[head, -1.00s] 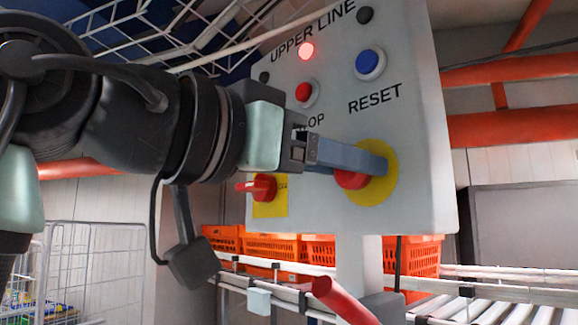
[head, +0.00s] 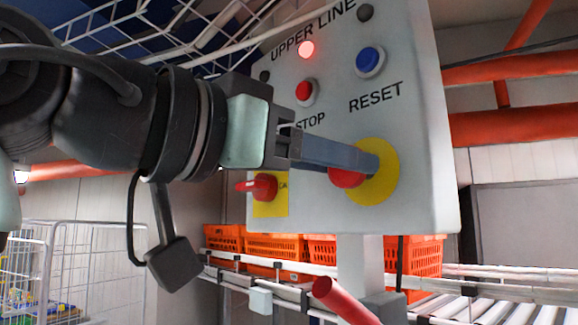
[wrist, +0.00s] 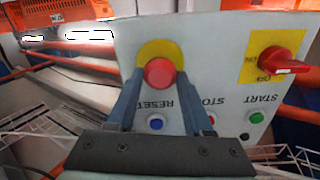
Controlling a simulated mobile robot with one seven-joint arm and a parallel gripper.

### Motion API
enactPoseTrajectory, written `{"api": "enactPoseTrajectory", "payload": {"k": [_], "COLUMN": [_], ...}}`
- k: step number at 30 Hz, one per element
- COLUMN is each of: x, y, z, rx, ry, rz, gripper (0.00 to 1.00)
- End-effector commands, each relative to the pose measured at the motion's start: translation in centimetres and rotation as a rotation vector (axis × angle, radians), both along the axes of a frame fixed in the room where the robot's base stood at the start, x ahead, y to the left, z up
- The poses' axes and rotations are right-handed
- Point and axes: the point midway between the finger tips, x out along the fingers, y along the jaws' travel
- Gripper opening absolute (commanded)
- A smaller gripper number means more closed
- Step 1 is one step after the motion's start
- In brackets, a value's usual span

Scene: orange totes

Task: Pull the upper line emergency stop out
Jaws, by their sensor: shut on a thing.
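The emergency stop is a red round button (head: 346,178) on a yellow disc (head: 385,180), low on the right of the grey UPPER LINE control box (head: 420,120). My gripper (head: 372,166) reaches it from the left with long blue-grey fingers. The near finger hides part of the button. In the wrist view the red button (wrist: 159,72) sits between the fingertips (wrist: 158,84), one on each side, with the yellow plate (wrist: 163,49) behind it. My gripper is shut on the button.
The box also has a blue RESET button (head: 369,61), a red STOP button (head: 305,91), a lit red lamp (head: 306,49) and a red rotary switch (head: 264,186) on yellow. Orange totes (head: 275,247) stand on a conveyor behind. A wire cage (head: 95,265) is at lower left.

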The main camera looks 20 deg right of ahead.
Motion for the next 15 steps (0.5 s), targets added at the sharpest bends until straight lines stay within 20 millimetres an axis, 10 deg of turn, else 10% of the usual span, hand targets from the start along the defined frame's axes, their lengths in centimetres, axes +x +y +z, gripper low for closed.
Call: {"api": "enactPoseTrajectory", "payload": {"k": [2,3,6,15], "x": [-0.06,-0.05,-0.03,-0.01], "y": [0.11,0.12,0.11,0.07], "z": [-0.04,-0.05,-0.06,-0.07], "rx": [0.001,0.002,0.002,0.001], "ry": [0.0,0.0,0.001,0.0], "rz": [0.0,0.0,0.0,0.0], "gripper": [0.0,0.58,0.76,0.82]}}
